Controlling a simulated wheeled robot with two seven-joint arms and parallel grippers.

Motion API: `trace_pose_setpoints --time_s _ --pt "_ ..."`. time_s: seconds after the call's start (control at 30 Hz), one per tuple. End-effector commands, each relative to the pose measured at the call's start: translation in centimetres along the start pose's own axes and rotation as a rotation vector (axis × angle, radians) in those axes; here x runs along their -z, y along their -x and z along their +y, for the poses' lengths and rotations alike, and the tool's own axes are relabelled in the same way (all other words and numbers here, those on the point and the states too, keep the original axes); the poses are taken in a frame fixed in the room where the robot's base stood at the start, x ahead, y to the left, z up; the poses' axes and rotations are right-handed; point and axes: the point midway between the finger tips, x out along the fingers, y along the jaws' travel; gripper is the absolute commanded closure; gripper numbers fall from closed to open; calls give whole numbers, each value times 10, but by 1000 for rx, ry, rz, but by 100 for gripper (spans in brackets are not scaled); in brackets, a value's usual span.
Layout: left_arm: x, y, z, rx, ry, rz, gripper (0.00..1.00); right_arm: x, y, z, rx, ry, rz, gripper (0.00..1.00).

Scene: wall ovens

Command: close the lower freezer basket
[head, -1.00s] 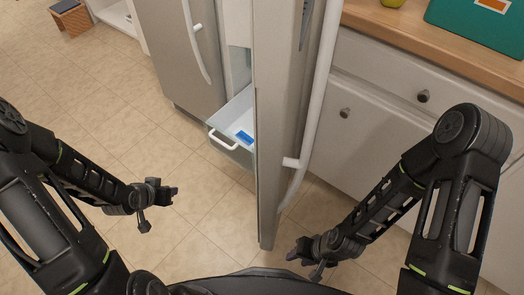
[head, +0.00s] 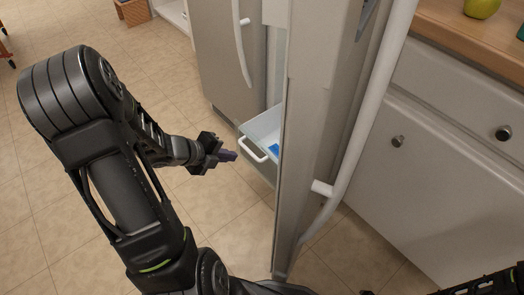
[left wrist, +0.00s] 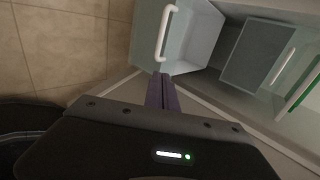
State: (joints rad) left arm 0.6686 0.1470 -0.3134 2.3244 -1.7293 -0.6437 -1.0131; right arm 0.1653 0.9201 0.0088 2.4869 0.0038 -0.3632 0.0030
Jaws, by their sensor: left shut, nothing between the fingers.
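The lower freezer basket (head: 264,126) stands pulled out of the freezer, low behind the open freezer door (head: 318,130). It is pale, with a white bar handle (head: 252,150) and a blue item (head: 274,149) inside. My left gripper (head: 232,156) is shut and empty, just left of the handle. In the left wrist view its purple fingers (left wrist: 161,92) point at the basket (left wrist: 196,40), just below the handle (left wrist: 165,33); I cannot tell if they touch.
The other fridge door (head: 229,60) is shut, left of the freezer opening. White cabinets (head: 440,150) under a wooden counter (head: 470,45) stand to the right. The tiled floor (head: 60,200) on the left is free. A grey bin (left wrist: 258,55) shows beyond the basket.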

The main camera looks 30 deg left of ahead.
Motion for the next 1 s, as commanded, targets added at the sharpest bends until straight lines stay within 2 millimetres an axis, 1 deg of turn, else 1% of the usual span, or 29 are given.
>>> trace_pose_setpoints --time_s 0.17,0.27,0.37,0.47,0.8,0.9,1.0 --pt "0 -3 1 0 2 1 100 0 -2 1 0 -1 0 64" --pt "0 -10 2 0 3 1 100 1 -6 3 -1 -2 2 64" --pt "1 -22 2 0 2 2 100 2 -12 6 -3 -4 6 64" --pt "1 -38 4 -1 3 3 100 4 -20 10 -4 -6 11 64" --pt "1 -106 4 0 3 2 100 8 -57 21 -4 -8 30 64" --pt "0 -116 -11 2 0 1 100 9 -58 21 -4 -8 32 64" --pt "0 -124 -19 0 2 1 100 9 -60 22 -4 -8 34 64"
